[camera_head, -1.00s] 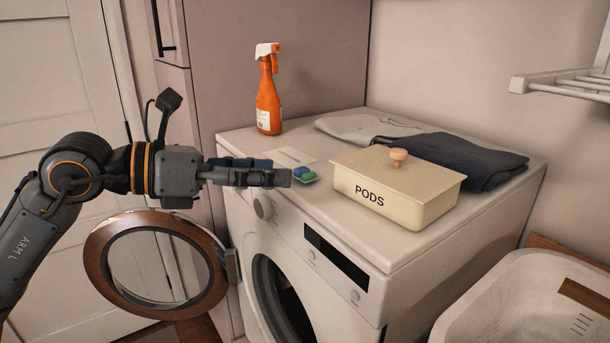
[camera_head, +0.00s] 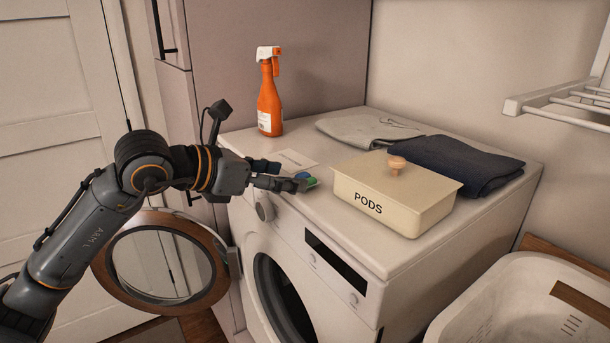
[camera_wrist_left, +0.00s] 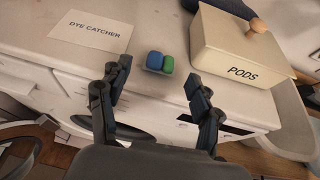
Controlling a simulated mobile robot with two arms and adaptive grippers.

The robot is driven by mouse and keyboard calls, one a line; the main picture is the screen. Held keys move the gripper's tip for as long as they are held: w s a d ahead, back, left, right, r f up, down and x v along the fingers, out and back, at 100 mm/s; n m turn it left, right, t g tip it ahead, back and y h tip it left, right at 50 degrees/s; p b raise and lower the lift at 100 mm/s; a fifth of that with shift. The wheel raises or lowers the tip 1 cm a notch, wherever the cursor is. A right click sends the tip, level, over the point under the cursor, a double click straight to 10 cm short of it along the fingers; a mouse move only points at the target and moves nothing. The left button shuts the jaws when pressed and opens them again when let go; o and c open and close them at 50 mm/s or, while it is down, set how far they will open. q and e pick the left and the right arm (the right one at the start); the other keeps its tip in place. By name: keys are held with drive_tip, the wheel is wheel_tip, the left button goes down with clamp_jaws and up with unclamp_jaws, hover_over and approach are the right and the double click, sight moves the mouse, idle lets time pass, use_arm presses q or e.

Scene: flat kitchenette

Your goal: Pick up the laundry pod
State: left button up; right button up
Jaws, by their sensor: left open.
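The laundry pod (camera_wrist_left: 160,62) is small, with a blue half and a green half in a clear wrap. It lies on top of the white washing machine (camera_head: 290,222), near the front edge. In the head view the pod (camera_head: 312,180) is partly hidden behind my left fingertips. My left gripper (camera_head: 288,175) is open and empty. In the left wrist view its two fingers (camera_wrist_left: 158,80) stand apart, with the pod between and beyond their tips. I see no finger touching the pod. My right gripper is in neither view.
A cream box marked PODS (camera_head: 392,208) with a knobbed lid stands right of the pod. A DYE CATCHER card (camera_wrist_left: 88,31) lies left of it. An orange spray bottle (camera_head: 269,100) and folded cloths (camera_head: 455,163) are behind. The washer's round door (camera_head: 110,262) hangs open below my arm.

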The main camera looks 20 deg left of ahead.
sight(307, 174)
use_arm(q)
drive_tip(key=p+x, duration=0.1)
drive_tip(key=x, duration=0.3)
drive_tip(key=shift+s, duration=0.1)
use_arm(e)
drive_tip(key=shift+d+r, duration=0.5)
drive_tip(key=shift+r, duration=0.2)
use_arm(q)
drive_tip(key=c, duration=0.9)
drive_tip(key=shift+o, duration=0.2)
drive_tip(key=shift+r, duration=0.2)
drive_tip(key=shift+r, duration=0.3)
wheel_tip(307, 174, up, 2)
drive_tip(key=shift+r+b, duration=0.1)
drive_tip(key=shift+b, duration=0.45)
drive_tip(key=s+a+r+b, duration=0.1)
drive_tip(key=s+a+r, duration=0.2)
drive_tip(key=s+r, duration=0.2)
drive_tip(key=s+a+r+b, duration=0.1)
drive_tip(key=s+a+r, duration=0.1)
drive_tip(key=s+r, duration=0.3)
drive_tip(key=s, duration=0.2)
drive_tip(key=shift+s+a+b, duration=0.3)
drive_tip(key=shift+s+a, duration=0.1)
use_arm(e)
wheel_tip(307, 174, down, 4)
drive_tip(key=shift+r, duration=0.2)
